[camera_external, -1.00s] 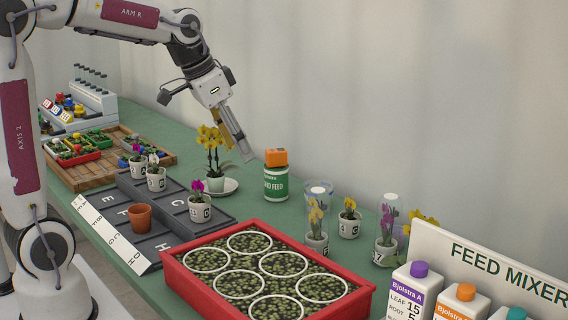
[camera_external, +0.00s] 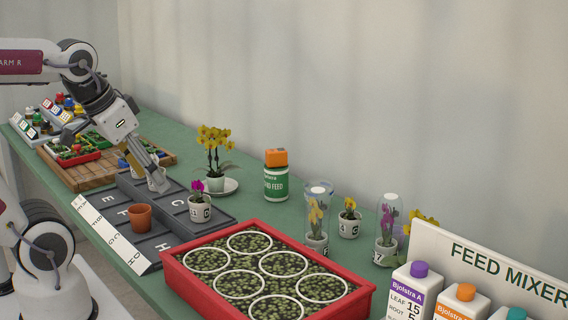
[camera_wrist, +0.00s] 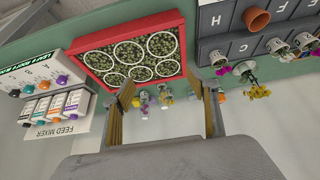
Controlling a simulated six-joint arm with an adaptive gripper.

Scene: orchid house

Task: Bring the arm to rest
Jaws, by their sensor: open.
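My gripper (camera_external: 146,163) hangs at the end of my arm over the far end of the dark lettered tray (camera_external: 178,241), in front of some of the small white pots there. In the wrist view my gripper (camera_wrist: 167,98) shows its two fingers spread apart with nothing between them. In the external view I cannot tell whether the fingers touch the pots behind them.
A wooden board (camera_external: 75,174) with small colored trays lies left of my gripper. A yellow orchid (camera_external: 214,150), a feed bottle (camera_external: 276,176) and a red tray (camera_external: 171,268) stand to the right. Glass-covered flowers (camera_external: 317,218) and the feed mixer sign (camera_external: 500,276) are farther right.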

